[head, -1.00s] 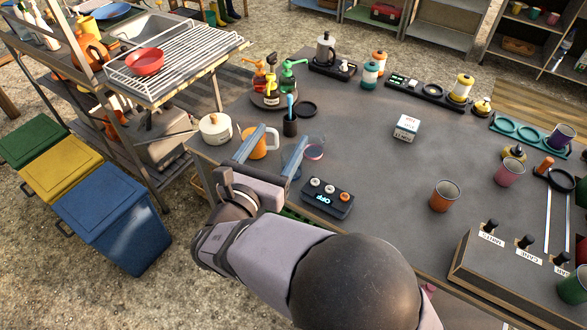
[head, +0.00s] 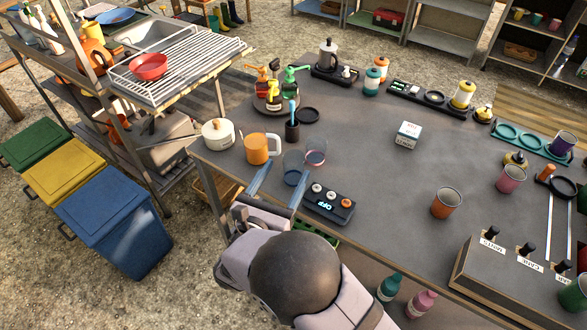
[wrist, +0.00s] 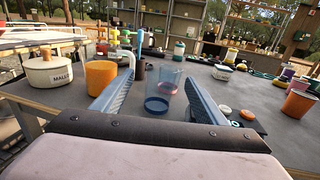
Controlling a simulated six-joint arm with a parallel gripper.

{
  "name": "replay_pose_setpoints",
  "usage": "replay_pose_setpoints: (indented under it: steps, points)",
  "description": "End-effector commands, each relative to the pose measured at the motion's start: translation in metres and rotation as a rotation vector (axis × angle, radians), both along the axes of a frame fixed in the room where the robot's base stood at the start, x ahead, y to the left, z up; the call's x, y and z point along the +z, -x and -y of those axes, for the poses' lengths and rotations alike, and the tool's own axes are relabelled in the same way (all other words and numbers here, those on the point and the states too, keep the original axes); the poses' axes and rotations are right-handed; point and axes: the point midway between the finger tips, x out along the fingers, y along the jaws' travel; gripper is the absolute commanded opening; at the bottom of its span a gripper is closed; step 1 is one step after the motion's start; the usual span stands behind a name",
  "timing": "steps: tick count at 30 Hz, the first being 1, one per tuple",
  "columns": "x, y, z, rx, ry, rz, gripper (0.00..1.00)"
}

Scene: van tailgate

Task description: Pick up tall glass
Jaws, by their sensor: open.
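The tall glass (head: 293,163) is clear with a blue base and stands upright on the dark table, near its left front edge. In the wrist view the tall glass (wrist: 161,88) shows between and beyond my fingers. My gripper (head: 287,170) is open and empty, its fingers pointing towards the glass from the front edge. The fingers also show in the wrist view (wrist: 157,80), one on each side of the glass in the picture. I cannot tell whether the tips reach around it.
A clear glass with a pink band (head: 316,152) stands close behind. An orange mug (head: 257,150) and a cream pot (head: 217,132) are to the left. A dark button box (head: 328,203) lies close on the right.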

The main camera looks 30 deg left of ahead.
Motion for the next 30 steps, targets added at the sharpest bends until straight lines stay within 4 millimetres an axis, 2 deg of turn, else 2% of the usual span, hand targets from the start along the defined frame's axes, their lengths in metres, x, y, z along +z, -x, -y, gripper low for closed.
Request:
replay_pose_setpoints:
  steps: [8,18,28,29,30]
  points:
    - [0.002,-0.01,-0.001,0.0,0.0,-0.001,0.66]
    - [0.003,-0.049,-0.007,-0.001,0.0,-0.001,0.66]
    - [0.002,-0.054,-0.008,0.001,0.0,-0.001,0.66]
    - [0.002,-0.054,-0.008,0.001,0.0,-0.001,0.61]
    - [0.002,-0.054,-0.008,0.001,0.0,-0.001,0.52]
